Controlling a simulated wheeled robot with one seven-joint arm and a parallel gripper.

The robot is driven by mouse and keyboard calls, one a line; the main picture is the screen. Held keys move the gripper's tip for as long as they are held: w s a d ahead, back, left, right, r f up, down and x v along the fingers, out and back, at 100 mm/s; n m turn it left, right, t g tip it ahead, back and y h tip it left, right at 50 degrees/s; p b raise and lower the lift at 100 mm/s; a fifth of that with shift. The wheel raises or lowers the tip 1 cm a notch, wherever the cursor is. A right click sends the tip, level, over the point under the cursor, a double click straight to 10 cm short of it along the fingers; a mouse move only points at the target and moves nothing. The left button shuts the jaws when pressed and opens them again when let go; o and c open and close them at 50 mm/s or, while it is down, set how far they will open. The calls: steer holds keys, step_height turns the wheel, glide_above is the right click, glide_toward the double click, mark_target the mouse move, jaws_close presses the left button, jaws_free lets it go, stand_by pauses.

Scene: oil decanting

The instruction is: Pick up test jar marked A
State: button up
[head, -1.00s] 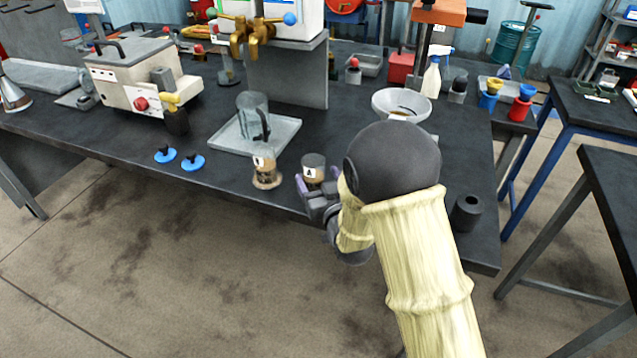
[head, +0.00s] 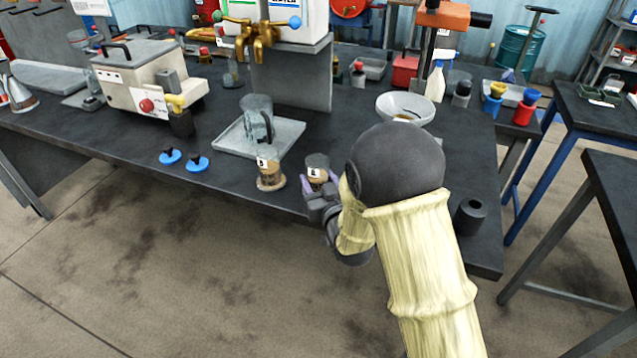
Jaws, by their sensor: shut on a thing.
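The test jar marked A (head: 316,172) is a small clear jar with brown contents and a white label, near the front edge of the dark workbench (head: 225,185). My gripper (head: 318,186) is shut on this jar, with a purple finger showing at its left side. My arm hides the jar's right side, and its base is hidden by the gripper, so I cannot tell whether it touches the bench. A similar jar marked B (head: 269,172) stands upright just to the left, apart from my gripper.
A grey tray (head: 232,143) with a clear jug (head: 257,118) lies behind the jars. Two blue stoppers (head: 170,156) lie to the left. A white bowl (head: 405,106) stands behind my arm, and a dark cylinder (head: 470,215) to its right. The bench front left of jar B is clear.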

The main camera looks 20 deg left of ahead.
mark_target(321, 169)
steer(key=shift+a+r, duration=0.1)
steer(key=shift+r, duration=3.35)
step_height(321, 169, up, 2)
steer(key=shift+s+r, duration=0.1)
steer(key=shift+r, duration=0.15)
